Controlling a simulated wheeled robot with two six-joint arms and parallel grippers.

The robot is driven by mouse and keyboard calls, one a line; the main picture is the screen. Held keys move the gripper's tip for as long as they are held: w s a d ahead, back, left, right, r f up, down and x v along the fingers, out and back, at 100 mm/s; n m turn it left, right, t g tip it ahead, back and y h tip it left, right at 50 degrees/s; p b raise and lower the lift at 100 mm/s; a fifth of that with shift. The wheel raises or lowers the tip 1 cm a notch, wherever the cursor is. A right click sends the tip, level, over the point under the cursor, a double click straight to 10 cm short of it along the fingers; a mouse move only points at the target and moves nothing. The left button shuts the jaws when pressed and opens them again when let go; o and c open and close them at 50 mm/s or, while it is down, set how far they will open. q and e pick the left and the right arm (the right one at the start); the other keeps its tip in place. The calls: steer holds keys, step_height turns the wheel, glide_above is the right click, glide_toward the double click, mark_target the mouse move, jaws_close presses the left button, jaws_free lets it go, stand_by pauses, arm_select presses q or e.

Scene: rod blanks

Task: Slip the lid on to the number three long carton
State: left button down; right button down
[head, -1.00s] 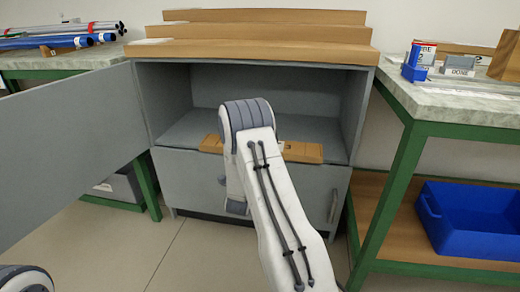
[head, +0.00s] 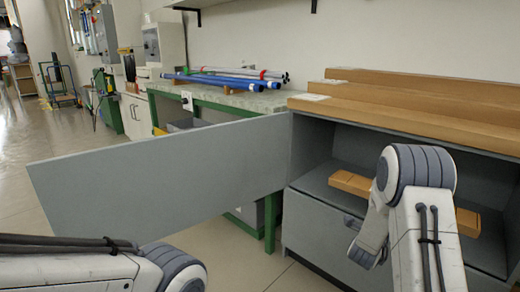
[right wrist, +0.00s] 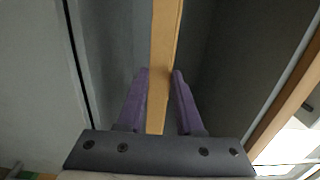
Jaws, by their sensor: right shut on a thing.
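A long tan cardboard piece (head: 350,183) lies across the open front of a grey cabinet, partly hidden behind my right arm. I cannot tell whether it is a carton or a lid. In the right wrist view the piece (right wrist: 164,60) runs between the purple fingers of my right gripper (right wrist: 160,72), which is shut on it. In the head view my right arm hides that gripper. Several long brown cartons (head: 420,116) lie side by side on the cabinet top; no number is readable. My left arm shows at lower left, its gripper out of view.
The grey cabinet (head: 330,228) has its door (head: 165,168) swung wide open to the left, reaching over the floor. Behind it a green-framed bench (head: 215,98) holds blue and grey rods (head: 225,80). Open floor lies at the far left.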

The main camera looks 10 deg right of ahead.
steer(key=s+a+r+n+t+y+p, duration=0.1)
steer(key=a+n+t+y+p, duration=0.2)
steer(key=a, duration=0.6)
steer(key=s+a+n+t+y+p, duration=0.1)
steer(key=s+a+n+y+p, duration=0.15)
steer(key=a+y, duration=0.55)
steer(key=a+r+n+t+y+p, duration=0.15)
steer(key=a+n, duration=0.25)
steer(key=a, duration=0.7)
step_height(320, 180, up, 36)
steer(key=p, duration=3.7)
steer(key=shift+s+r+y+p, duration=0.15)
steer(key=shift+r+y+p, duration=0.1)
steer(key=shift+y+p, duration=0.15)
steer(key=shift+t, duration=0.25)
